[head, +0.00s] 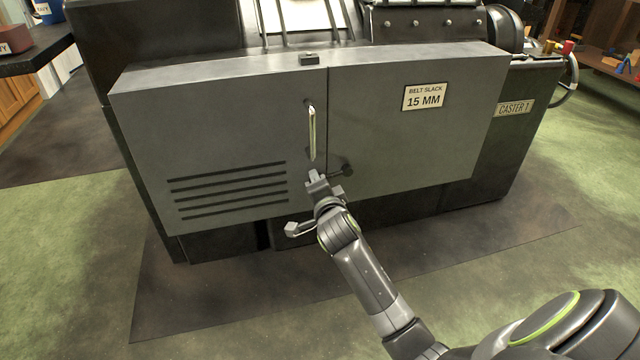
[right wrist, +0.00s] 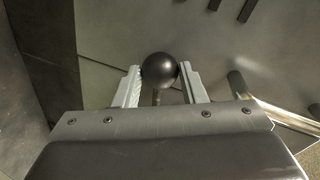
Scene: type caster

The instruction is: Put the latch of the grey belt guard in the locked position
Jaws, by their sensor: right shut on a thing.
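The grey belt guard (head: 400,130) spans the front of the machine, with a seam down its face between a left and a right panel. The latch's dark pivot (head: 347,170) sits low on the right panel, just right of the seam. My right gripper (head: 317,178) is at the seam's lower part, left of the pivot. In the right wrist view its two fingers are shut on the latch's black ball knob (right wrist: 159,70), with a thin stem below it. The gripper hides most of the lever in the head view. My left gripper is not in view.
A pale upright handle (head: 312,133) stands on the left panel above my right gripper; it also shows in the right wrist view (right wrist: 275,112). Louvre slots (head: 228,190) lie to the left. Open floor lies in front.

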